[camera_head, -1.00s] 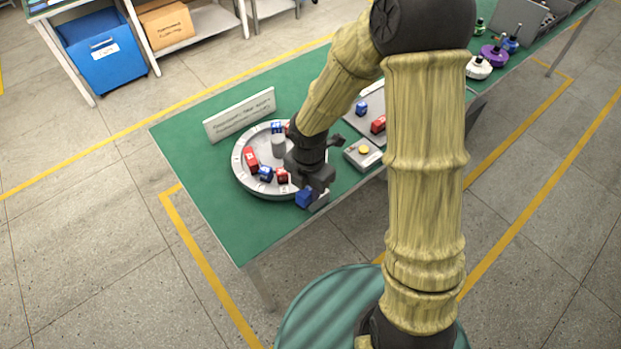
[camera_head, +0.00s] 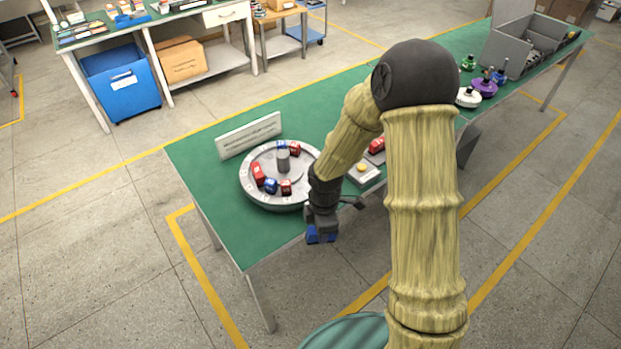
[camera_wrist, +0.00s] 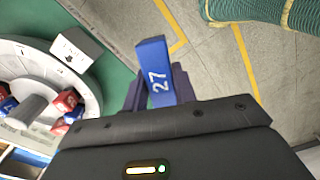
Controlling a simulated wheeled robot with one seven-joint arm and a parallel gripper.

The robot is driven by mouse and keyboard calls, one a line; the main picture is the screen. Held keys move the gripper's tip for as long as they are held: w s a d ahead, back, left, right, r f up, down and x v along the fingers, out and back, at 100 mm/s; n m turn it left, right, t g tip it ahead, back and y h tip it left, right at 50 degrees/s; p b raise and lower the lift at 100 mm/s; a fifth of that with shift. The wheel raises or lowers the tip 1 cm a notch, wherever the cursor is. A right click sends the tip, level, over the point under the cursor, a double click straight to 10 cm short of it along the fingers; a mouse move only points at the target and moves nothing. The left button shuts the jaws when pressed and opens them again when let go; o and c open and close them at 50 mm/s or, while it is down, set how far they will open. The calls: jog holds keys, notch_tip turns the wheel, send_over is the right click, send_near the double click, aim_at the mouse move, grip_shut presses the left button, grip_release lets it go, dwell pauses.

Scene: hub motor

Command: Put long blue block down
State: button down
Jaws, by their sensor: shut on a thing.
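My gripper (camera_head: 320,236) is shut on the long blue block (camera_wrist: 154,72). The block bears a white "27" in the wrist view and stands out between the dark fingers. In the head view the blue block (camera_head: 313,239) shows at the gripper's lower end, near the front edge of the green table, partly hidden by the gripper.
A white sign (camera_head: 249,136) stands behind the hub. A small grey box with a yellow button (camera_head: 362,168) and a red block (camera_head: 377,146) are to the right. Purple and white parts and a grey crate (camera_head: 518,55) stand farther right. Green table (camera_head: 205,170) is bare at left.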

jog(key=shift+w+d+f+m, duration=0.15)
jog(key=shift+d+f+m, duration=0.2)
jog(key=shift+m, duration=0.35)
jog(key=w+d+f+m, duration=0.4)
jog(key=d+f+m, duration=0.4)
jog(key=m, duration=1)
notch_tip(320, 180, down, 3)
jog(key=shift+w+d+r, duration=0.1)
jog(key=shift+w+d, duration=0.05)
jog(key=shift+d, duration=0.15)
